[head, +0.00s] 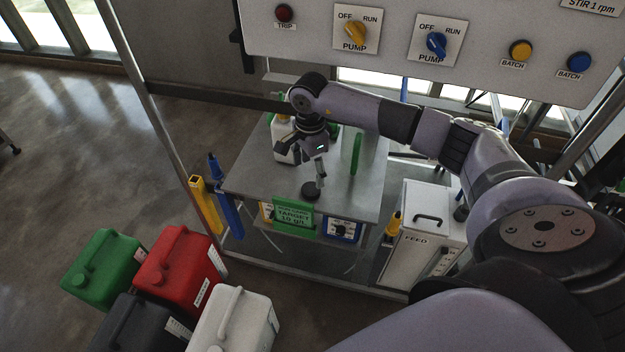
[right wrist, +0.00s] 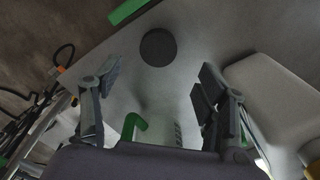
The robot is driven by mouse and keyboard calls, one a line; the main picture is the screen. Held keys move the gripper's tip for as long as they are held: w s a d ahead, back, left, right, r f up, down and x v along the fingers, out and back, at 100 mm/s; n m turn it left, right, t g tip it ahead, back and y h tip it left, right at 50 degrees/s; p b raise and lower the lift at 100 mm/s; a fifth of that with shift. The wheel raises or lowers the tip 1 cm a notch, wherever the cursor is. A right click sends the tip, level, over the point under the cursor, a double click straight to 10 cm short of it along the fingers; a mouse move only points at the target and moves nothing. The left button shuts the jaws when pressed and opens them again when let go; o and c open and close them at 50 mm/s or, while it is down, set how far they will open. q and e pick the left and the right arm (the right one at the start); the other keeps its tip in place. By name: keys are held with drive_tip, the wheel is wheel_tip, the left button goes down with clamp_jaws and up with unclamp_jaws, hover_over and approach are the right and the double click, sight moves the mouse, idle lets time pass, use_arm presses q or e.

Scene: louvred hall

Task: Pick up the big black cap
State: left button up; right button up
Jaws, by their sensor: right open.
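The big black cap (head: 311,190) lies flat as a dark disc on the grey bench top (head: 345,200), near its front edge behind the green target sign. It also shows in the right wrist view (right wrist: 158,47), beyond my fingertips and between their lines. My right gripper (head: 304,166) is above the bench, pointing down, its fingers spread and empty. The gripper does not touch the cap. My left gripper is out of view.
A white jug (head: 281,145) stands beside my right gripper, close to its finger in the right wrist view (right wrist: 275,95). A green upright handle (head: 356,153) rises to the right. The green sign (head: 293,215) edges the bench. A control panel (head: 385,75) hangs above.

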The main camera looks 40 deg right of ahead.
sight(311, 188)
wheel_tip(311, 188, down, 7)
drive_tip(key=b, duration=0.2)
drive_tip(key=shift+s+a+b, duration=0.1)
drive_tip(key=shift+b, duration=0.3)
drive_tip(key=shift+c, duration=0.3)
drive_tip(key=c, duration=0.7)
drive_tip(key=shift+r, duration=0.1)
